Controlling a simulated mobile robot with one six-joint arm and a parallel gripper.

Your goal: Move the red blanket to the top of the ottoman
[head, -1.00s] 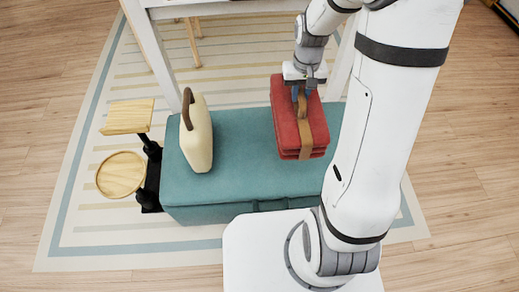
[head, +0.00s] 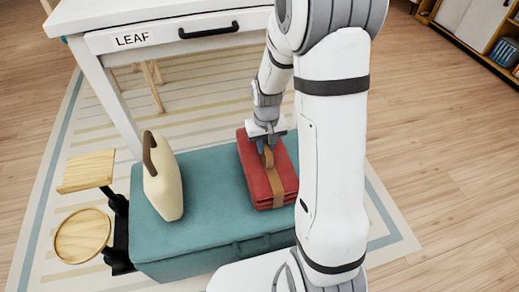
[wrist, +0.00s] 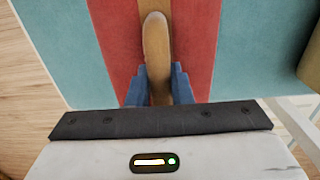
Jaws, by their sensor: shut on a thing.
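The red blanket (head: 255,181) is a folded block with a tan strap around it and a tan handle (wrist: 157,50) on top. It appears to rest on the teal ottoman (head: 212,215), right of the middle; the head view does not show a gap beneath it. My gripper (head: 266,150) is above the blanket, with its blue fingers shut on the handle. The wrist view shows the fingers on both sides of the handle and the teal top on both sides of the blanket.
A cream jug-like object (head: 163,182) with a dark handle stands on the ottoman's left part. A stand with wooden plates (head: 82,236) is at the left. A white desk (head: 165,40) labelled LEAF stands behind. Bare teal top lies between jug and blanket.

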